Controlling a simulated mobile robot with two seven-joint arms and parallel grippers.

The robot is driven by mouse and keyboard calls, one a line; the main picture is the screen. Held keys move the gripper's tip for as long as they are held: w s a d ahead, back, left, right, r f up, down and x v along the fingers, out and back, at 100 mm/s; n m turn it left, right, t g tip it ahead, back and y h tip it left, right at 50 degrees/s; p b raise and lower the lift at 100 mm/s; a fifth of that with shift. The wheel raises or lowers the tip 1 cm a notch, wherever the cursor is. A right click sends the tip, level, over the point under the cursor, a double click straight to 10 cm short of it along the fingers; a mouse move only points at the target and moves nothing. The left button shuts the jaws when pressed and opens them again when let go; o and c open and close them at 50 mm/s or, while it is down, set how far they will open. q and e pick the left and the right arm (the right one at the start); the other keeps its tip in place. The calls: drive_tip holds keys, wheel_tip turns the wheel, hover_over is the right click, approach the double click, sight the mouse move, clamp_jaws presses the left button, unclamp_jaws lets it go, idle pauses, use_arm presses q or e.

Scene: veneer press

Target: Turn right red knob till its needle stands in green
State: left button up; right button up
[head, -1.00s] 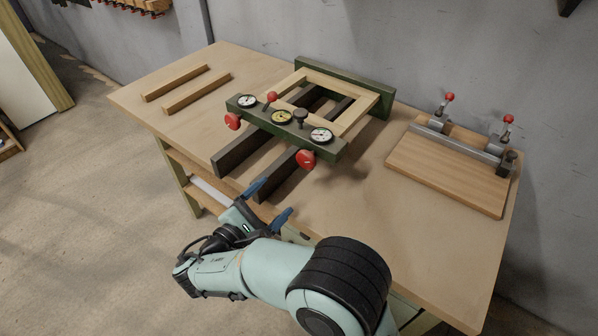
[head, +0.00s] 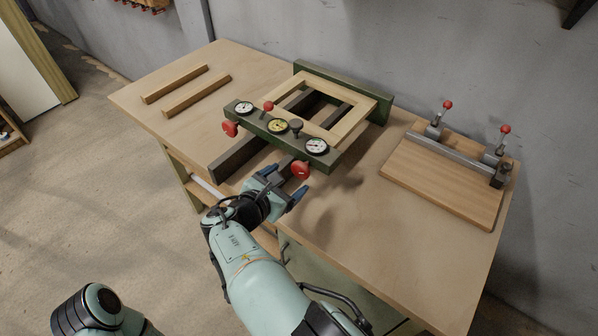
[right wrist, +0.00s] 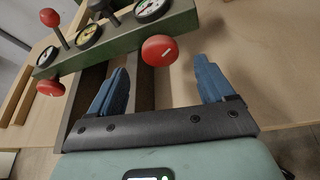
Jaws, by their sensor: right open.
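The right red knob (head: 300,169) sits on the front of the green press bar (head: 270,131), below the right white dial (head: 317,146). In the right wrist view the knob (right wrist: 159,50) carries a pale line mark, and its dial (right wrist: 152,8) is partly cut off at the top edge. The dial's needle is too small to read. My right gripper (head: 286,184) is open and empty, just in front of the knob and apart from it. Its two blue fingers (right wrist: 163,88) point toward the bar, with the knob ahead between their lines. My left gripper is out of view.
A left red knob (head: 230,128), a yellow middle dial (head: 278,125) and a dark knob (head: 296,125) share the bar. A wooden frame (head: 357,121) lies behind. A clamp board (head: 440,180) stands right; two wooden strips (head: 197,95) lie left. The bench front right is clear.

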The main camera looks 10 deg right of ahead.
sight(298, 172)
drive_tip(key=x, duration=0.6)
drive_tip(key=shift+d, duration=0.15)
drive_tip(key=c, duration=1.1)
